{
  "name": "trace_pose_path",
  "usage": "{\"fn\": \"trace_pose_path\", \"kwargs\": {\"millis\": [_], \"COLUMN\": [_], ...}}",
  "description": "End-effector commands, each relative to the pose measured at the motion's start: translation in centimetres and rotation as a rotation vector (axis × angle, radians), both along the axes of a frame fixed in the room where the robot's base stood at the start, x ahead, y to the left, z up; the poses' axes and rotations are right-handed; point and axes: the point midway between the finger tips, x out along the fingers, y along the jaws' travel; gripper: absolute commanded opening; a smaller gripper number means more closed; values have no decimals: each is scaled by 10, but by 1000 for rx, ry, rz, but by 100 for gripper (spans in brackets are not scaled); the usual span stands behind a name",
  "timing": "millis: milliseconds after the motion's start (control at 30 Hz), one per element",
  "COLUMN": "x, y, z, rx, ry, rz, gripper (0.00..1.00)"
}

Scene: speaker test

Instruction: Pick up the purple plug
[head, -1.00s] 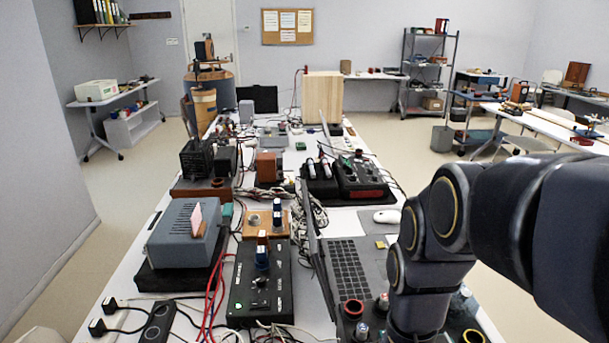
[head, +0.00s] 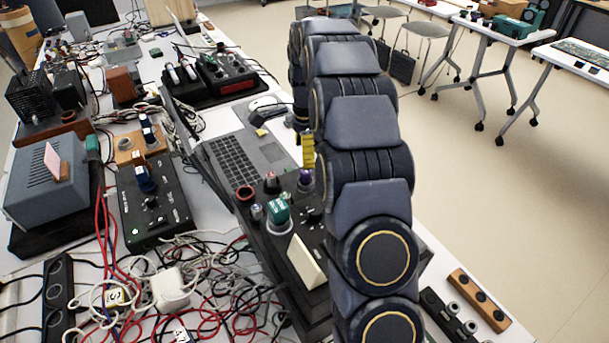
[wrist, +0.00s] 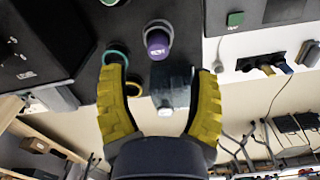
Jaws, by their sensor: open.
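The purple plug (wrist: 158,42) stands in a light ring socket on a dark panel in the wrist view. A small purple part of it (head: 305,175) shows in the head view, on a black control box (head: 268,248), partly hidden by my arm. My gripper (wrist: 160,72) has two yellow ribbed fingers, open and empty. The plug lies just beyond the fingertips, roughly in line with the gap, and is not gripped. In the head view one yellow finger (head: 308,150) shows just above the plug; my arm hides the other.
On the box near the plug are a green knob (head: 278,211), a red-rimmed socket (head: 244,193) and a cream wedge (head: 306,262). A grey block (wrist: 171,84) shows between my fingers. An open laptop (head: 240,158) stands behind the box. Tangled cables (head: 215,305) lie to its left.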

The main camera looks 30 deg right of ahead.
Motion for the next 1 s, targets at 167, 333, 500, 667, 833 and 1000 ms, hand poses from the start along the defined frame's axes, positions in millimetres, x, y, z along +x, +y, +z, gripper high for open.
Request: {"fn": "trace_pose_path", "kwargs": {"millis": [167, 333, 500, 667, 833, 1000], "x": [0, -3, -4, -3, -3, -3], "y": [0, 0, 0, -1, -1, 0], "z": [-17, -38, -63, -67, -66, -66], "rx": [-1, 1, 2, 0, 0, 0], "ry": [-2, 4, 6, -1, -1, 0], "rz": [2, 4, 4, 5, 5, 5], "gripper": [61, 61, 61, 61, 36, 0]}}
